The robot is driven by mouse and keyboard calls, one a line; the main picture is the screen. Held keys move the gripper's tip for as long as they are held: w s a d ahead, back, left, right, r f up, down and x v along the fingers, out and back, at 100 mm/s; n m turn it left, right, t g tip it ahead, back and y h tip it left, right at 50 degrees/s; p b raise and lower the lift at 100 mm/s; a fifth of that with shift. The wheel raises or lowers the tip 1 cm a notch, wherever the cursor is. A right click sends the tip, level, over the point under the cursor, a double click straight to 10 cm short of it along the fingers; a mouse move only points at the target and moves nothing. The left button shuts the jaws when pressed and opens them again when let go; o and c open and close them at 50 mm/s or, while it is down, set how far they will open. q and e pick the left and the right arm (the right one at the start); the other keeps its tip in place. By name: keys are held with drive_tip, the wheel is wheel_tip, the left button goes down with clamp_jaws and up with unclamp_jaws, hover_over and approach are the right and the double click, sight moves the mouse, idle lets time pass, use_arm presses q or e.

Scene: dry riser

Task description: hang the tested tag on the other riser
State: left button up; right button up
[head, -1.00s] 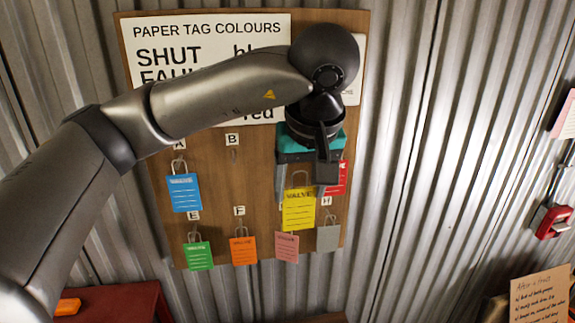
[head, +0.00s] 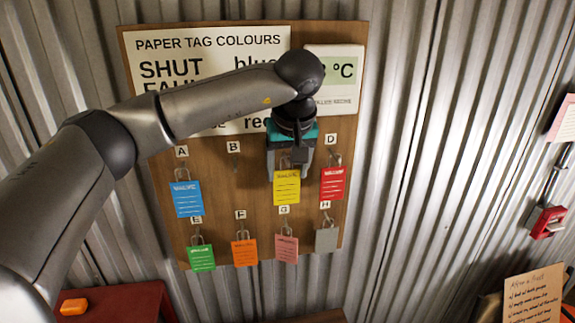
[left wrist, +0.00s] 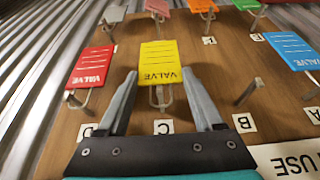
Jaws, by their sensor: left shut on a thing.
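The yellow VALVE tag (head: 287,188) is at the board's upper row, in the column between the empty peg B and the red tag. My left gripper (head: 290,170) is in front of it and shut on it. In the left wrist view the yellow tag (left wrist: 159,62) lies between the two fingers (left wrist: 158,72), with its shackle at the peg above label C. I cannot tell whether the shackle is around that peg. Which colour means tested is hidden, as my arm covers much of the colour sign (head: 190,43). No riser pipe is clearly visible. My right gripper is not in view.
The wooden board (head: 225,210) also holds blue (head: 187,199), red (head: 333,184), green (head: 201,258), orange (head: 244,253), pink (head: 286,250) and grey (head: 327,240) tags. A red box (head: 547,222) is on the right wall. A handwritten card (head: 533,299) stands lower right.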

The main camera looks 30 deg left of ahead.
use_arm(q)
drive_tip(key=shift+f, duration=0.1)
drive_tip(key=shift+f, duration=0.15)
drive_tip(key=o, duration=1.3)
drive_tip(key=shift+b, duration=0.35)
drive_tip(key=shift+v, duration=7.65)
drive_tip(key=shift+s+d, duration=0.1)
drive_tip(key=shift+s, duration=0.05)
